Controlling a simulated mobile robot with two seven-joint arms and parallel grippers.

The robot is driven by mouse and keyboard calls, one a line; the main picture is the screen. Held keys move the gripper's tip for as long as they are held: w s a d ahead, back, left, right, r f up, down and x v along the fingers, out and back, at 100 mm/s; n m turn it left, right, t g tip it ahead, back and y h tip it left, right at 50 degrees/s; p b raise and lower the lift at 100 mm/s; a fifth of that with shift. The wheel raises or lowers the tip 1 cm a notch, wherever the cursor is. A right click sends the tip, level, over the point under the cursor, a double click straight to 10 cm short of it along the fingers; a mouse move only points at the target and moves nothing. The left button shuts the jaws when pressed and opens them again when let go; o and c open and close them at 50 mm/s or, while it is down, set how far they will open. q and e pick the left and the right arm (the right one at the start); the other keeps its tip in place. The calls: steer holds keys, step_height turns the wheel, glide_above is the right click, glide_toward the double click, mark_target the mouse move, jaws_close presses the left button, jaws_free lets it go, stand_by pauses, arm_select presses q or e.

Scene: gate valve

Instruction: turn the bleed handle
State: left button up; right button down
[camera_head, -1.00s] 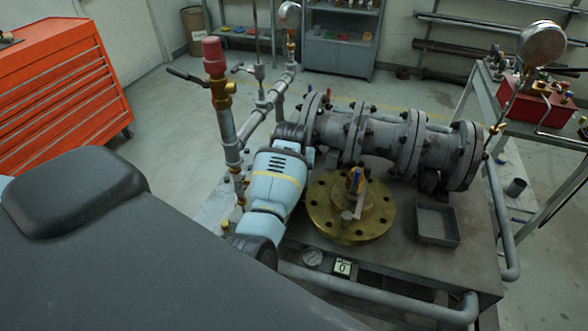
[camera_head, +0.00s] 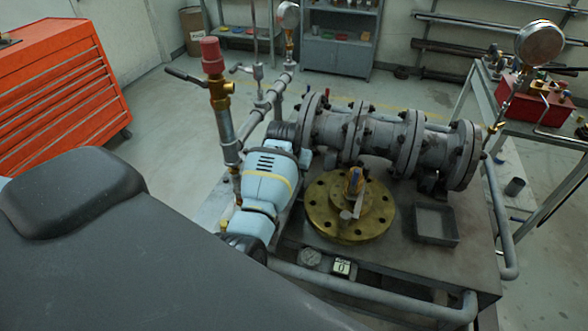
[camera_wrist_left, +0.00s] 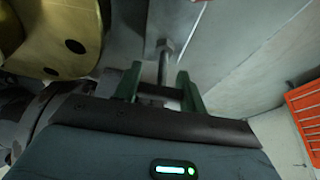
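A black lever handle (camera_head: 187,77) sticks out left from the brass valve (camera_head: 221,97) under a red cap on the upright pipe. A second small lever (camera_head: 241,69) is on the thinner pipe behind. I cannot tell which part is the bleed handle. My left arm's pale blue link (camera_head: 268,185) stands beside the pipes; its gripper is hidden in the head view. In the left wrist view my left gripper (camera_wrist_left: 160,88) has two green fingers apart, with a metal rod (camera_wrist_left: 164,62) with a nut between them. Contact is unclear. My right gripper is not in view.
A brass flange (camera_head: 324,221) with a small fitting lies on the bench right of my arm. The grey flanged valve body (camera_head: 388,138) is behind it. An empty tray (camera_head: 436,224) sits at right. An orange tool cabinet (camera_head: 60,100) stands at left.

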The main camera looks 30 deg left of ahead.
arm_select(q)
steer(key=o, duration=0.4)
steer(key=shift+r, duration=0.15)
steer(key=v, duration=0.7)
steer(key=shift+s+r, duration=0.2)
steer(key=shift+r, duration=0.05)
